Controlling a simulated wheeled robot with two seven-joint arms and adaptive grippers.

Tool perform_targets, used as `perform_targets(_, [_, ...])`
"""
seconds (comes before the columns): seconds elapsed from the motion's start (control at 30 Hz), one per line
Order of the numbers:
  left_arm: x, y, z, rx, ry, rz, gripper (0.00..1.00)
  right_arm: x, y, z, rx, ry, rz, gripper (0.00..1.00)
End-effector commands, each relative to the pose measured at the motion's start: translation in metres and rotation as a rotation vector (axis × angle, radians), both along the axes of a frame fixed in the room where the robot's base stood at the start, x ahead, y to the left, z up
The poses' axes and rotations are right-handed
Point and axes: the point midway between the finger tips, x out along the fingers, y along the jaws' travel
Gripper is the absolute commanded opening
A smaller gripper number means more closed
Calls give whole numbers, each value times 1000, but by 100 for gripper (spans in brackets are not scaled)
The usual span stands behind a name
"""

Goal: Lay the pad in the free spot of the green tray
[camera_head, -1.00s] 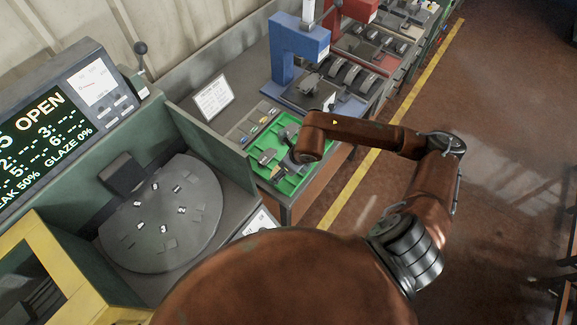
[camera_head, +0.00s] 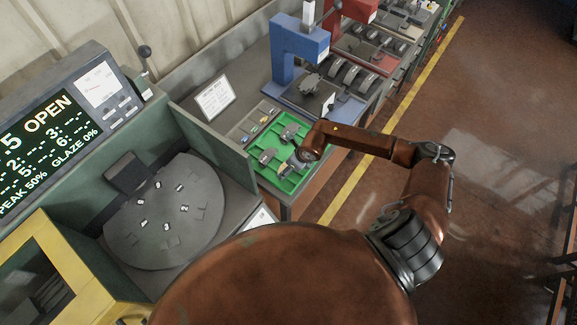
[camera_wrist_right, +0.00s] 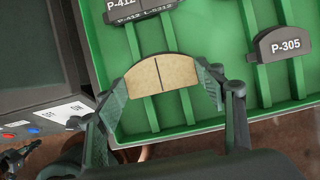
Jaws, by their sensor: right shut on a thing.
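The green tray (camera_head: 293,187) lies on the bench in the head view, and its ribbed green floor shows in the wrist view (camera_wrist_right: 208,58). My right gripper (camera_wrist_right: 165,82) is shut on a tan, arched pad with a dark centre groove (camera_wrist_right: 162,74), one finger at each end. The pad is over the tray's near part; I cannot tell whether it touches the floor. A dark pad marked P-412 (camera_wrist_right: 138,10) and another marked P-305 (camera_wrist_right: 281,43) lie in the tray. My left gripper is not in view.
A blue press (camera_head: 291,50) stands behind the tray. A green machine with a round grey plate (camera_head: 165,235) is at the left.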

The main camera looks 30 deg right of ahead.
Motion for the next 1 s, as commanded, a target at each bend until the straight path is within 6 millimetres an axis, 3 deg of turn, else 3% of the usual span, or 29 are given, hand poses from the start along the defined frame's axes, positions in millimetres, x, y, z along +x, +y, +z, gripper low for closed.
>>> perform_targets(0.13, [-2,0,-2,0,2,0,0,1,0,-1,1,-2,0,30])
perform_targets(0.17, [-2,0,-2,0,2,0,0,0,0,-2,0,0,0,64])
perform_targets(0.4, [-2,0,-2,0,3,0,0,0,0,-1,0,0,0,80])
perform_targets(0.77, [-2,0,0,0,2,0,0,0,-1,3,0,-1,0,81])
perform_targets(1.0, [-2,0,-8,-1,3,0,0,-14,-7,36,-4,-4,1,81])
